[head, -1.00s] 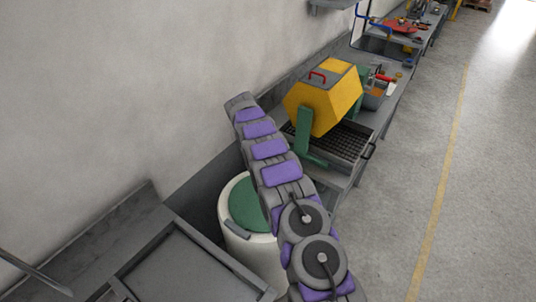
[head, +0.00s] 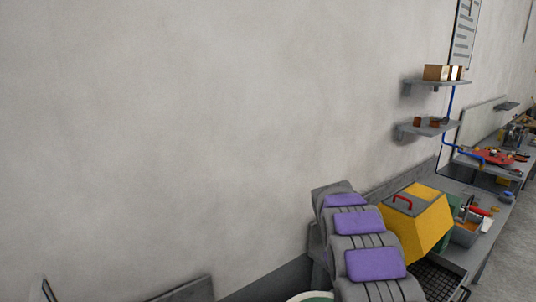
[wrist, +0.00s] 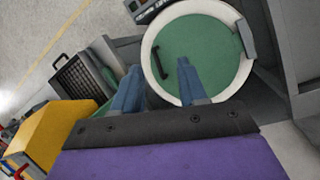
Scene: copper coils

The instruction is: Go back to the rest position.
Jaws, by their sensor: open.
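My gripper (wrist: 159,68) shows in the wrist view as two blue fingers spread apart with nothing between them. Beyond the fingertips is the green lid (wrist: 208,45) of a white round drum, with a dark handle on it. In the head view my grey and purple arm reaches up from the bottom right, and the gripper itself is hidden. Only a sliver of the drum's rim (head: 309,297) shows there, left of my arm.
Wall shelves (head: 438,82) hold copper-coloured blocks. A bench (head: 490,170) runs along the wall; floor at far right is clear.

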